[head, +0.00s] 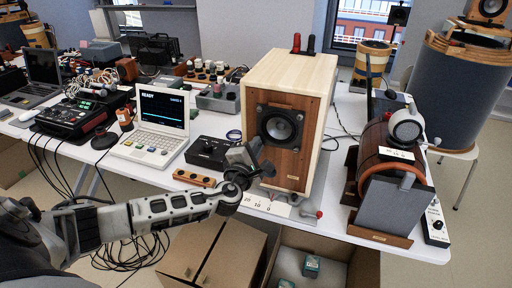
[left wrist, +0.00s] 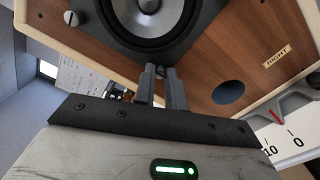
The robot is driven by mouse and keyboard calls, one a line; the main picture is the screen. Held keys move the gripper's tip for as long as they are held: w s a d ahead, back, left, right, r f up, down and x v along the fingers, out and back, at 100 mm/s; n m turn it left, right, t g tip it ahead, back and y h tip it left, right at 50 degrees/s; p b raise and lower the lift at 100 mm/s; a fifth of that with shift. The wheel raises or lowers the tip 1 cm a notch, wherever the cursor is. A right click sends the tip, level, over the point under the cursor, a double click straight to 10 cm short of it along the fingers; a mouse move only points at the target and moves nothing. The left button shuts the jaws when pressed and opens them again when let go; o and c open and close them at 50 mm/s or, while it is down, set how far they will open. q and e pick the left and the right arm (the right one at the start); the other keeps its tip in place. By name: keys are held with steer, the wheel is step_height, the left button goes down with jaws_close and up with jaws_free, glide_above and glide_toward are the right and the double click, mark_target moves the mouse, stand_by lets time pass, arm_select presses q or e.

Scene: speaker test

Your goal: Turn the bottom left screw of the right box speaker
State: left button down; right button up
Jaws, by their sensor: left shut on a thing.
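The right box speaker (head: 312,92) stands on the table, with pale wood sides, a brown front and a dark-framed round driver (head: 281,126). Its front fills much of the left wrist view, with a "RIGHT" label (left wrist: 277,55) and a dark round port (left wrist: 229,94). My left gripper (head: 260,147) is at the lower left corner of the driver frame. In the left wrist view its two fingers (left wrist: 163,74) are shut on a small screw at that corner, mostly hidden between the tips. Another slotted screw (left wrist: 72,18) shows at a neighbouring corner. My right gripper is not in view.
A laptop-like device (head: 157,132) reading "READY" and a black knob box (head: 209,152) stand left of the speaker. A curved wooden device (head: 386,160) stands right. A numbered scale plate (head: 266,205) lies below the front.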

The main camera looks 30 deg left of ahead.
arm_select(q)
steer(key=c, duration=1.5)
jaws_free()
steer(key=shift+o, duration=0.2)
steer(key=v, duration=1.6)
steer(key=shift+b, duration=0.45)
steer(key=shift+a+f, duration=0.1)
